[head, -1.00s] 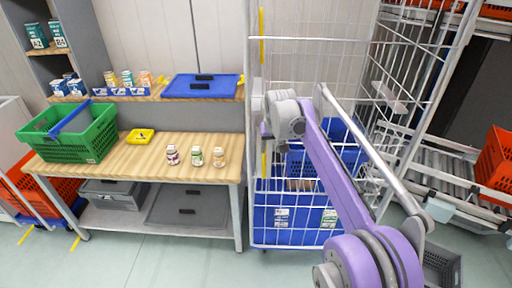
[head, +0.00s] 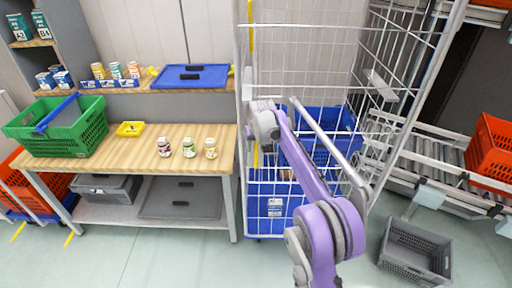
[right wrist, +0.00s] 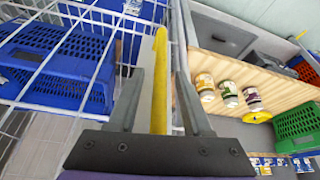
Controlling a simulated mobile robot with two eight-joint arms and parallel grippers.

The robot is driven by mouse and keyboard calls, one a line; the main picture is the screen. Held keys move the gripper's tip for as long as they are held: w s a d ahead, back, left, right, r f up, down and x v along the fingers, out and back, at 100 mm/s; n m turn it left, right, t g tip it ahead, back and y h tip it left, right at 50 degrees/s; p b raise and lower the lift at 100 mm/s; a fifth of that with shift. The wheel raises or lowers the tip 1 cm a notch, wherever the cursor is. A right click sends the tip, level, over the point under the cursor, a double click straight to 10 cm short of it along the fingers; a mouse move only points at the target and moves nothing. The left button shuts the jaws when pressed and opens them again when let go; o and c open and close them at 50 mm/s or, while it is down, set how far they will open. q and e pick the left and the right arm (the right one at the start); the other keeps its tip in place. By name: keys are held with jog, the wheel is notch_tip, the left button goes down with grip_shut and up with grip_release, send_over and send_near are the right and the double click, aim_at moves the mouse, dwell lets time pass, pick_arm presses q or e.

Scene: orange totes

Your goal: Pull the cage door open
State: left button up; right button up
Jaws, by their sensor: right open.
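The cage (head: 408,62) is a tall white wire roll cage with blue crates (head: 268,205) inside, right of the wooden table in the head view. A yellow strip (right wrist: 159,75) runs along an upright edge of the cage. In the right wrist view my right gripper (right wrist: 161,88) is open, with one finger on each side of that strip. In the head view my purple right arm reaches to the cage's left front edge, and its wrist hides the fingers. I cannot tell whether the fingers touch the strip. My left gripper is not in view.
The wooden table (head: 120,158) holds a green basket (head: 85,140), a small yellow tray (head: 130,129) and several bottles close left of the cage. A grey crate (head: 414,251) is on the floor at the right, below a roller conveyor (head: 437,180). The front floor is mostly clear.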

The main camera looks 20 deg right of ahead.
jog(key=shift+f, duration=0.1)
grip_shut()
dwell(1.4)
